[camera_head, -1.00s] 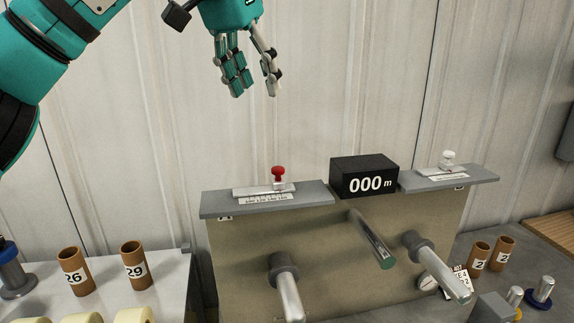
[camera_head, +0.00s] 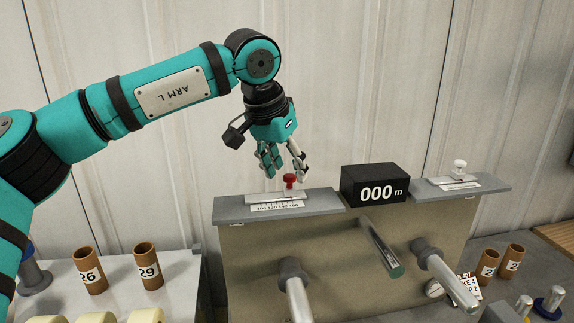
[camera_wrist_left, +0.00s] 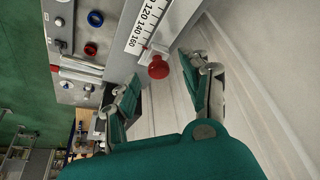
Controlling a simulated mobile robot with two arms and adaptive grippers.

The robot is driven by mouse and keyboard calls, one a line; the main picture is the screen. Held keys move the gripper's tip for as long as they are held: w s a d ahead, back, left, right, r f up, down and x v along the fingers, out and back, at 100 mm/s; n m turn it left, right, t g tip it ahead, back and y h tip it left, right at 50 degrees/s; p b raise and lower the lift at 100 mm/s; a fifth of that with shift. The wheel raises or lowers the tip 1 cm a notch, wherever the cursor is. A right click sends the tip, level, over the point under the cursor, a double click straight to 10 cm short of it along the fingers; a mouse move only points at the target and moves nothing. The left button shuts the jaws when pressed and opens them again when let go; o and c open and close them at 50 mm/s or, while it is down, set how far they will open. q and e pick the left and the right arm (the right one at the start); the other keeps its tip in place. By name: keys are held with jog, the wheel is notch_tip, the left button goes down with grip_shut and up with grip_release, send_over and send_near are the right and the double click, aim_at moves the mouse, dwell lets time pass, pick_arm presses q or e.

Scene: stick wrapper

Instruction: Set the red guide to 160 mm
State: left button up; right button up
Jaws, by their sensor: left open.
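The red guide (camera_head: 290,180) is a red knob on a small slider at the right part of a white scale (camera_head: 277,206), on the left grey ledge of the machine. In the left wrist view the red guide (camera_wrist_left: 158,67) sits by the scale (camera_wrist_left: 146,28), near its 160 end; its exact reading is not clear. My left gripper (camera_head: 284,166) is open and empty, pointing down just above and behind the red guide. In the left wrist view the knob shows between the spread fingers (camera_wrist_left: 163,84), apart from them. My right gripper is out of view.
A black display (camera_head: 375,184) reading "000 m" stands right of the ledge. A white guide (camera_head: 460,168) sits on the right ledge. Metal rods (camera_head: 297,292) stick out from the front panel. Brown tubes (camera_head: 148,267) stand on the left table. A pale wall is behind.

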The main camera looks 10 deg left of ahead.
pick_arm(q)
jog(key=shift+w+d+f, duration=0.15)
jog(key=shift+f, duration=0.35)
grip_shut()
